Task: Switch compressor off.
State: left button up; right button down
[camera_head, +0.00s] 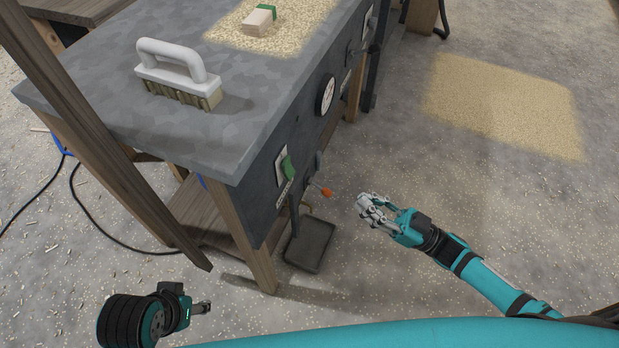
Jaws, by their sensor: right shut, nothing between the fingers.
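A dark panel (265,180) on the workbench's front side carries a green switch (287,166) on a light plate. To its right, a lever with an orange tip (326,191) sticks out from the panel. A round white-faced gauge (327,95) sits farther along the same side. Which of these belongs to the compressor is not clear. My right gripper (364,206) is shut and empty, to the right of the orange tip and apart from the panel. My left gripper (203,308) is low at the left, away from the bench; its fingers are seen too edge-on to judge.
The grey workbench top (200,130) holds a white-handled brush (170,68) and a wooden block with green (260,19). A wooden post (100,130) stands in front at the left. A dark tray (311,246) lies under the panel.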

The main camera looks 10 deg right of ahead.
jog(key=shift+a, duration=0.1)
send_near(289, 166)
notch_tip(289, 166, up, 4)
jog(key=a, duration=0.1)
jog(key=shift+w+a+f+b, duration=0.35)
jog(key=shift+w+a+f, duration=0.2)
jog(key=shift+a, duration=0.25)
jog(key=shift+w+a+f+b, duration=0.3)
jog(key=shift+w+a+f, duration=0.2)
jog(key=shift+w+a, duration=0.25)
jog(key=shift+s, duration=0.1)
